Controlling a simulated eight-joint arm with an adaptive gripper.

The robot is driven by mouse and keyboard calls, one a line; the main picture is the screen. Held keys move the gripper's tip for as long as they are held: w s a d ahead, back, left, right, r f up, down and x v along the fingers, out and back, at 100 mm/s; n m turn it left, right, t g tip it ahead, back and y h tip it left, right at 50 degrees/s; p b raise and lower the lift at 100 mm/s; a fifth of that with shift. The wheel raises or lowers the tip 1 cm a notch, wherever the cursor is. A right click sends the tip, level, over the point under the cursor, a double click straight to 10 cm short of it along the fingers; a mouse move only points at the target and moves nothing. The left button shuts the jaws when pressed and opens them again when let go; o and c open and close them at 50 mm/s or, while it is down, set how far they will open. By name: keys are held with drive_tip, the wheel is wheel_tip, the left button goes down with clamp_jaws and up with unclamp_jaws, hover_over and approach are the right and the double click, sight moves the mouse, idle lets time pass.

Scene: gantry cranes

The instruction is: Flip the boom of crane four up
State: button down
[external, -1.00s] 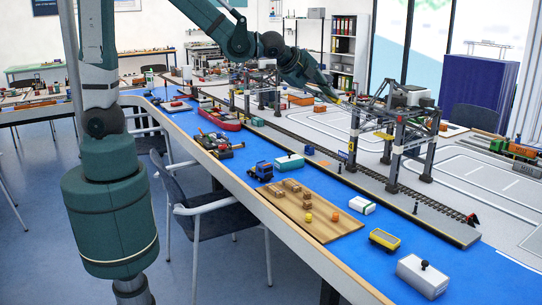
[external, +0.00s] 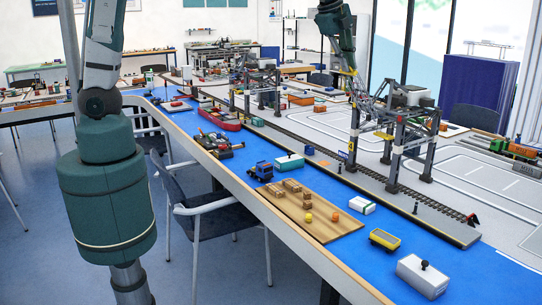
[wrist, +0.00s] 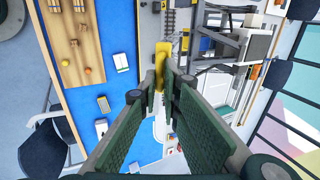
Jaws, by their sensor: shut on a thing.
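In the wrist view my gripper (wrist: 163,82) is shut on a yellow part of the boom (wrist: 159,66), which sits between the fingertips. The crane's frame (wrist: 215,45) shows beyond, to the right. The fingers partly hide the boom, and its hinge is not clear.
Another gantry crane (external: 262,85) stands farther back on the same track, beside a red ship (external: 219,119). Grey yard behind the crane is mostly clear.

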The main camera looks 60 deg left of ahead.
drive_tip(key=w+r+g, duration=0.1)
drive_tip(key=w+r, duration=0.3)
drive_tip(key=w, duration=0.2)
drive_tip(key=shift+w+p, duration=0.35)
drive_tip(key=shift+p, duration=0.1)
drive_tip(key=shift+w+r, duration=0.1)
drive_tip(key=shift+r, duration=0.05)
drive_tip(key=c, duration=2.6)
unclamp_jaws()
drive_tip(key=shift+w, duration=0.15)
drive_tip(key=v, duration=1.2)
